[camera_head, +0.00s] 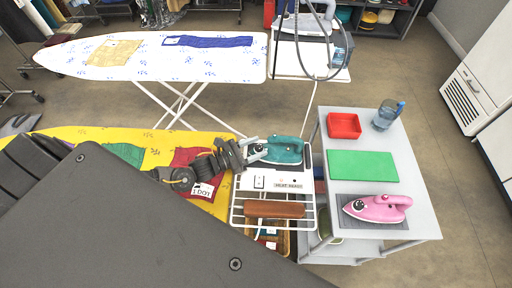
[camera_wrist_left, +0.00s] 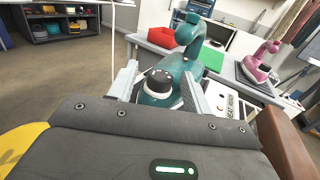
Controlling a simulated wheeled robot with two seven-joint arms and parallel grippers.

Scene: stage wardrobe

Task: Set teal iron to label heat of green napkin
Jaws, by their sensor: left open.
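The teal iron (camera_head: 285,148) stands on the white wire rack by the end of the yellow ironing board. In the left wrist view the teal iron (camera_wrist_left: 188,48) has a black-topped dial (camera_wrist_left: 158,81) facing me. My left gripper (camera_head: 254,150) is open, its two fingers (camera_wrist_left: 160,88) on either side of the dial; I cannot tell if they touch it. The green napkin (camera_head: 125,152) lies on the yellow board, partly hidden by my arm; no label shows on it. A red napkin (camera_head: 188,157) beside it bears a tag (camera_head: 202,191) reading "1 DOT". My right gripper is not in view.
The wire rack (camera_head: 236,205) also holds a brown roll (camera_head: 274,209) and a small "HEAT READY" panel (camera_head: 289,185). The grey cart (camera_head: 415,222) at right carries a pink iron (camera_head: 378,208), a green mat (camera_head: 362,166), a red tray (camera_head: 344,126) and a cup (camera_head: 385,117).

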